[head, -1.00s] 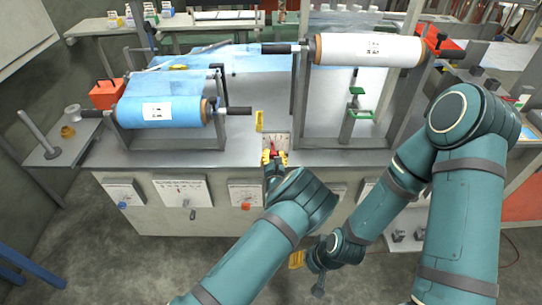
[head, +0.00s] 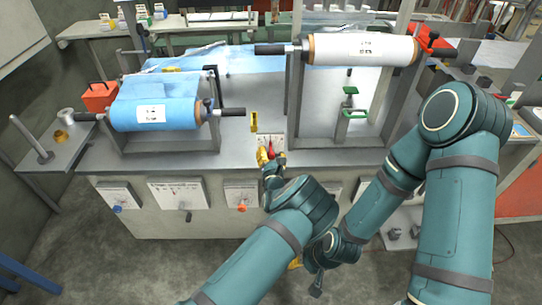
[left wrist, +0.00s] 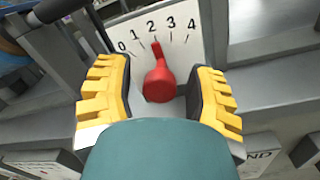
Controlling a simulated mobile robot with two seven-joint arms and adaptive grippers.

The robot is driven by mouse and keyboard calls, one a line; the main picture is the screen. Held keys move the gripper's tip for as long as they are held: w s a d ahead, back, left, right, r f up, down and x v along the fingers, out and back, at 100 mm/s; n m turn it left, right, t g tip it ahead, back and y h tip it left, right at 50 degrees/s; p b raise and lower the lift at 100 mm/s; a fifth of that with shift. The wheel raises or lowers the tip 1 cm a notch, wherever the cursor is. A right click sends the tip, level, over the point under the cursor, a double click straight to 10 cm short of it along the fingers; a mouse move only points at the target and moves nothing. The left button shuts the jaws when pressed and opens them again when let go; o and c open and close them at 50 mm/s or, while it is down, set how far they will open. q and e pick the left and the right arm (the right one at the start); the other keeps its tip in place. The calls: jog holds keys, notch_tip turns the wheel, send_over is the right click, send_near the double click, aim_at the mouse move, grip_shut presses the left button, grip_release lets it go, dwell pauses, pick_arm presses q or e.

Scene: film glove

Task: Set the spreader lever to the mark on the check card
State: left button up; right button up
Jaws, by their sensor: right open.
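The red spreader lever (head: 270,147) stands on a white dial plate (head: 271,139) on the machine top. In the left wrist view the lever (left wrist: 158,82) points up, its tip at about the mark for 2 on a scale from 0 to 4 (left wrist: 172,40). My left gripper (head: 271,156) is open around the lever, one yellow finger on each side with gaps visible in the left wrist view (left wrist: 163,92). My right gripper (head: 296,263) is low in front of the cabinet, away from the lever and mostly hidden by my arms. I cannot tell which card is the check card.
White cards with knobs line the cabinet front, one with a row of markings (head: 177,192). A blue film roll (head: 180,113) lies left and a white roll (head: 340,49) stands higher at the right. A yellow piece (head: 253,122) stands behind the dial. A green-handled frame (head: 354,113) is to its right.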

pick_arm(q)
jog(key=shift+s+f, duration=0.1)
jog(key=shift+s, duration=0.2)
jog(key=s, duration=1.1)
jog(key=shift+s+d, duration=0.2)
jog(key=shift+s, duration=0.05)
jog(key=shift+a+f, duration=0.1)
jog(key=shift+f, duration=0.05)
